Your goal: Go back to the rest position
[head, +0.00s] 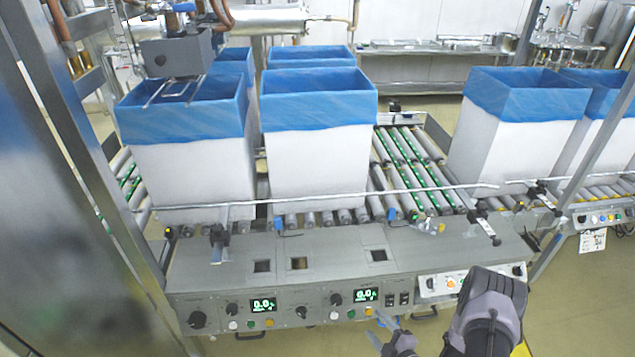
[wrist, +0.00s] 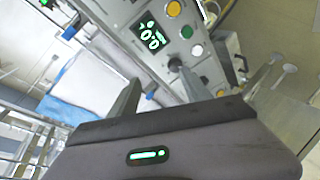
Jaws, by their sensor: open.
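My gripper (head: 378,326) is at the bottom of the head view, low in front of the grey control panel (head: 330,250). Its fingers are apart, with nothing seen held between them. In the wrist view my gripper (wrist: 203,72) shows its two fingers spread on either side, with the panel's green display (wrist: 152,36) and buttons beyond them. White boxes with blue liners stand upright on the rollers: a left front box (head: 195,175), a middle box (head: 318,160) and a right box (head: 510,140). My gripper is apart from all of them.
A metal frame post (head: 75,130) rises at the left. A thin rail (head: 400,190) runs in front of the boxes. A grey fixture with prongs (head: 178,55) hangs over the left box. Bare roller conveyor (head: 410,165) lies between the middle and right boxes. Floor is clear at lower right.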

